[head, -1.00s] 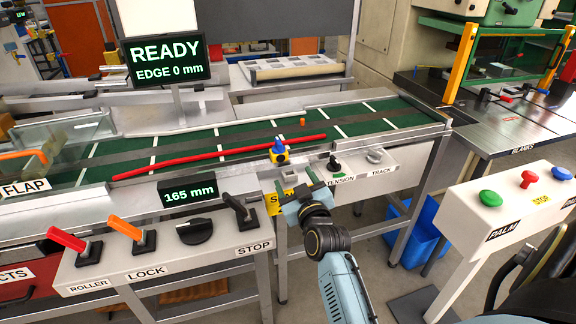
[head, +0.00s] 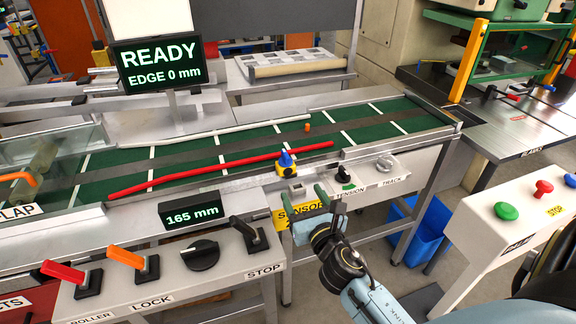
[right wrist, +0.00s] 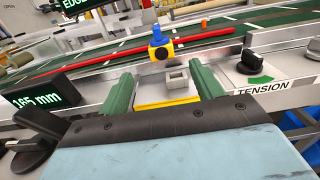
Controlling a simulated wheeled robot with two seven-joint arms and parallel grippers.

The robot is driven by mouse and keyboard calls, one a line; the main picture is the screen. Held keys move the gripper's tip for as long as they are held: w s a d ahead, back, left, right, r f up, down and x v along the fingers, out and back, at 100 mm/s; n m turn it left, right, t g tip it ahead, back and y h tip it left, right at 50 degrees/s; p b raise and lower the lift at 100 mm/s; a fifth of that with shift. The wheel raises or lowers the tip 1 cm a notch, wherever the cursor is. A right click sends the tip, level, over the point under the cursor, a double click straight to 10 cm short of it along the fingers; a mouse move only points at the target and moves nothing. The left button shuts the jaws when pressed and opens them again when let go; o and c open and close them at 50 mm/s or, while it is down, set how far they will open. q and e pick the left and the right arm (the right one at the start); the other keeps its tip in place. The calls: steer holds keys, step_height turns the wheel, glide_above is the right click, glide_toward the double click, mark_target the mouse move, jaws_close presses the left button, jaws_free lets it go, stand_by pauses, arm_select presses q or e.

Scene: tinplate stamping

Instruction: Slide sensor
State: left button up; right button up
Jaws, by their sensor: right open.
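My left gripper is out of view.
A display (head: 194,214) reads 165 mm; a screen (head: 159,64) reads READY, EDGE 0 mm. Roller, lock and stop levers (head: 249,232) stand at the near left. The tension knob (head: 343,175) is close on the right. A button console (head: 520,215) stands further right.

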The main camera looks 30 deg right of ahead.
mark_target(288, 168)
steer(key=x, duration=1)
steer(key=shift+s+d, duration=0.1)
steer(key=shift+w+d, duration=0.15)
steer(key=shift+w, duration=0.45)
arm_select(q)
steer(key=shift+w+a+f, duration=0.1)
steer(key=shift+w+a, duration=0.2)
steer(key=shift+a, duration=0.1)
arm_select(e)
steer(key=shift+w, duration=0.15)
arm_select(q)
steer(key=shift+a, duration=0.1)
